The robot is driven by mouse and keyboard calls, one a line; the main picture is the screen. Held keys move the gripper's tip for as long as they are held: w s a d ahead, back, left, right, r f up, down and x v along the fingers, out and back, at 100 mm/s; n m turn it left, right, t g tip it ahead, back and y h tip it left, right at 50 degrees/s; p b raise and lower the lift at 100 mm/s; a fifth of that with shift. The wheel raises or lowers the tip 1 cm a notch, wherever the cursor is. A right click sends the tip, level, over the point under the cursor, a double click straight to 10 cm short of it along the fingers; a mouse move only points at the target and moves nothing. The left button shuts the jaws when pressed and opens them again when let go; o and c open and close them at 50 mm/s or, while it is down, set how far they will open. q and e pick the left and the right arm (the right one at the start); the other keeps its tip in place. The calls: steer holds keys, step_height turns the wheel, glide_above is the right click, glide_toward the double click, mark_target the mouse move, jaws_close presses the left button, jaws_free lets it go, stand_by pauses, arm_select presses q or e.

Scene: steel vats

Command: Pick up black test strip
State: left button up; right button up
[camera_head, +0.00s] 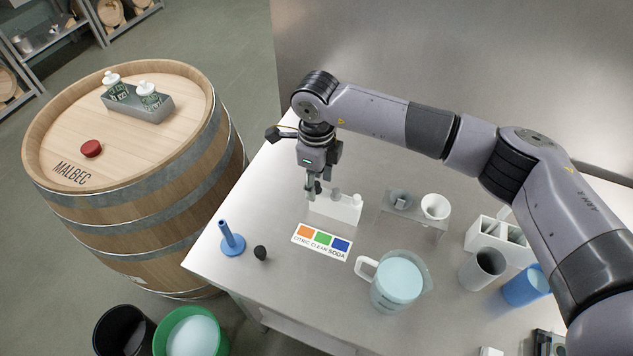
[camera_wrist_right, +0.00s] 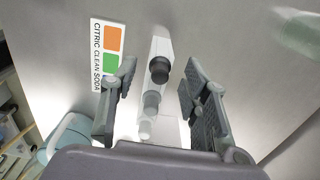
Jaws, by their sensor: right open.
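My right gripper (camera_head: 318,190) points down over the left end of a small white holder (camera_head: 343,209) on the steel table. It is open. In the right wrist view, a black round-topped piece (camera_wrist_right: 160,70) stands in the white holder, between the two fingers, with a gap on both sides. It looks like the black test strip seen from above. Behind it in the row are a grey piece (camera_wrist_right: 151,103) and a white piece (camera_wrist_right: 145,129). In the head view the gripper largely hides the black one. My left gripper is not in view.
A colour card (camera_head: 322,241) lies in front of the holder. A jug of liquid (camera_head: 398,282), a clear stand with cups (camera_head: 412,218), a blue stand (camera_head: 231,241) and a small black object (camera_head: 260,253) are nearby. A barrel (camera_head: 130,210) stands left of the table.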

steer(key=shift+f, duration=0.1)
steer(key=shift+c, duration=0.3)
steer(key=c, duration=0.7)
